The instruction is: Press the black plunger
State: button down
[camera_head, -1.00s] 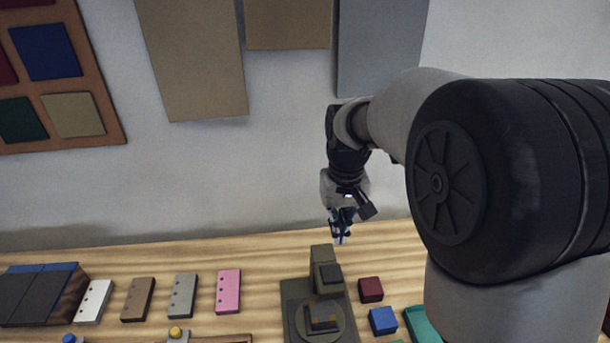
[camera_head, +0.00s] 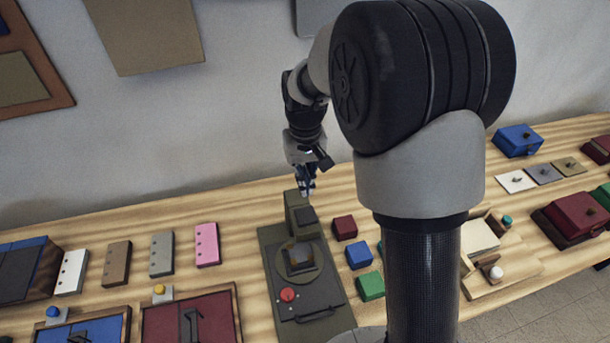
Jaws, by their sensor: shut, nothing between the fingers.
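An olive-green press device (camera_head: 270,238) stands on the wooden table, with an upright block at its back. A small black block (camera_head: 306,215), which looks like the plunger, sits at the top front of that upright. Below it, a round plate carries a dark square piece (camera_head: 299,259) with some orange-brown on it. My gripper (camera_head: 306,190) points down, shut and empty, just above and behind the upright. It overlaps the device's top edge in the picture; I cannot tell whether it touches. The fingertips are small and partly blurred.
A red button (camera_head: 288,294) and a black handle (camera_head: 315,315) are on the device's front. Dark red (camera_head: 345,227), blue (camera_head: 358,254) and green (camera_head: 370,285) blocks stand close to its right. A pink plate (camera_head: 207,244) lies to the left, with bare table between.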

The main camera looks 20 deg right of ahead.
aim_at(305, 211)
notch_tip(305, 211, down, 9)
jog(key=shift+r+b, duration=0.2)
jog(key=shift+b, duration=0.55)
